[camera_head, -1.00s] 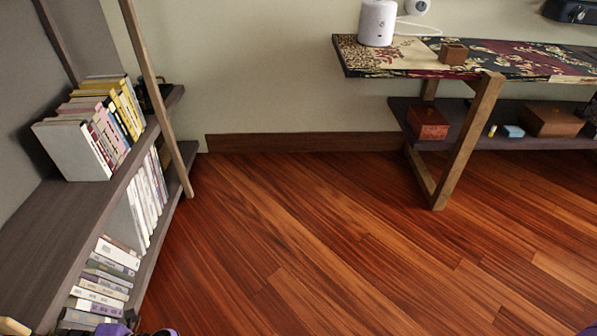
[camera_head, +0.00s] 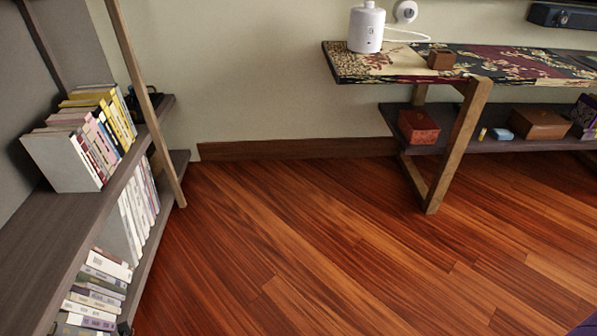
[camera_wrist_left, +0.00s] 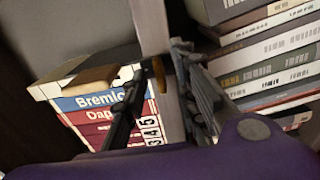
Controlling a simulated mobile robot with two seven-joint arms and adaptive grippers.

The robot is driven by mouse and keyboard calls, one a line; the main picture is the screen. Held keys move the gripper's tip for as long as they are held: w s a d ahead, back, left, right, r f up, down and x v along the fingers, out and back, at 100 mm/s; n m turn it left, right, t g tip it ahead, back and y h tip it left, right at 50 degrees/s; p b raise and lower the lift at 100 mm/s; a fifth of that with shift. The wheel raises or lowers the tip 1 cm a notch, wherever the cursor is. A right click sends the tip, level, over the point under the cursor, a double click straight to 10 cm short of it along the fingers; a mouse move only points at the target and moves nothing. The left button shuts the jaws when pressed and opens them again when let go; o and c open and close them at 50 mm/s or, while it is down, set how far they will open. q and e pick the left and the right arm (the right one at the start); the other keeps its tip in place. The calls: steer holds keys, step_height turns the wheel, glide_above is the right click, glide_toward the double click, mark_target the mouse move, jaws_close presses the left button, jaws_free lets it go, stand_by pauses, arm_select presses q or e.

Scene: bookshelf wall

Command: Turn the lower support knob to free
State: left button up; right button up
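In the left wrist view my left gripper (camera_wrist_left: 160,62) is open, its two dark fingers spread on either side of a grey upright (camera_wrist_left: 151,25). A small orange-brown piece (camera_wrist_left: 158,74) shows between the fingertips by this upright. It may be the lower support knob, but I cannot tell for sure. I see no clear contact between it and the fingers. In the head view no knob can be made out, and my left gripper cannot be made out at the bottom left. My right gripper is not in view.
In the head view a bookshelf (camera_head: 50,225) lines the left side. A patterned table (camera_head: 375,65) stands at the back right. The wooden floor (camera_head: 290,240) between is clear.

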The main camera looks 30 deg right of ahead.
arm_select(q)
steer(key=v, duration=0.7)
stand_by(0.4)
